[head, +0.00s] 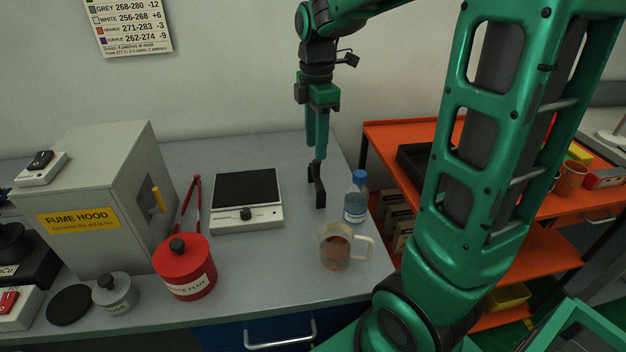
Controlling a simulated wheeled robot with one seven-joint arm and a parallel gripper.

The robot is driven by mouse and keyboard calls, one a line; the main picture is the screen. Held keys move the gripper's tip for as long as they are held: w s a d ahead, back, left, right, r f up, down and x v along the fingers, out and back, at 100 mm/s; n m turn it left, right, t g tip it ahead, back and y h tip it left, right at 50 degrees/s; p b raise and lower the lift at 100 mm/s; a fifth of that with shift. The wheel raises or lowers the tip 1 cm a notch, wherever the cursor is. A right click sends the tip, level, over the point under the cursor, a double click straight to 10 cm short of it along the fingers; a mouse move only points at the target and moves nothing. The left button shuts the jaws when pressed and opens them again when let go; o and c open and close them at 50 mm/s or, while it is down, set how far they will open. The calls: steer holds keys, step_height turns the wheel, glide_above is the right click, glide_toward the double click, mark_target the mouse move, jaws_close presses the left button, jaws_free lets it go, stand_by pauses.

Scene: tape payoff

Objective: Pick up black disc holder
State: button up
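A flat black disc (70,305) lies on the grey bench at the front left, beside a small grey lidded pot (115,292). It is the only separate black disc I can make out, and I cannot tell whether it is the holder named in the task. My gripper (319,187) points down over the right part of the bench, far to the right of the disc. It is between the black-topped scale and the blue-capped bottle. Its fingers overlap from this side, so their opening is hidden. I see nothing held in it.
A fume hood box (100,195), a red lidded pot (185,270) with red tongs (190,205) behind it, and the scale (247,200) stand on the bench. A glass jug (345,250) and the bottle (355,197) are near its right edge. An orange cart (400,130) stands beyond.

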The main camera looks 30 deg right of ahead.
mark_target(316, 178)
steer(key=shift+d+f, duration=0.15)
steer(key=shift+f, duration=3)
jaws_close()
